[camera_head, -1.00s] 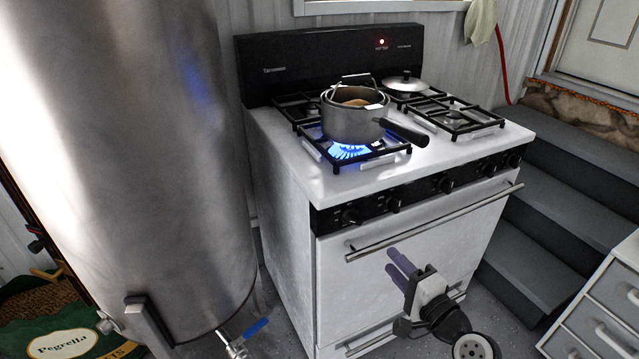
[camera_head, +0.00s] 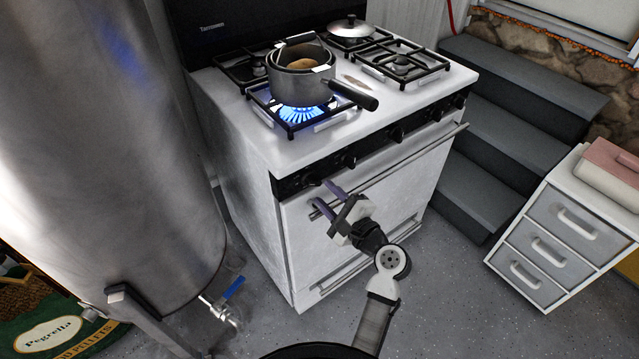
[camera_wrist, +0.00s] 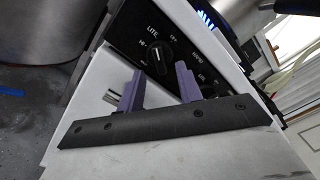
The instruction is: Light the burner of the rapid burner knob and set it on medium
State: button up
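The white stove (camera_head: 250,135) has a black front panel with several black knobs. The flame (camera_head: 298,115) at its front left burner is lit blue, under a grey pot (camera_head: 300,85). My gripper (camera_head: 320,193) is in front of the panel's left end, close to the leftmost knob (camera_head: 311,179). In the wrist view, my gripper (camera_wrist: 159,75) is open, with purple fingers apart and nothing between them. A black knob marked "LITE" and "HI" (camera_wrist: 155,52) shows just beyond the fingertips.
A large steel tank (camera_head: 105,150) stands left of the stove. An oven handle (camera_head: 400,165) runs across the stove's front below the knobs. Grey steps (camera_head: 520,110) and a drawer cabinet (camera_head: 560,235) are at the right. The floor before the stove is open.

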aim_at(316, 185)
jog(key=shift+x, duration=1.8)
grip_shut()
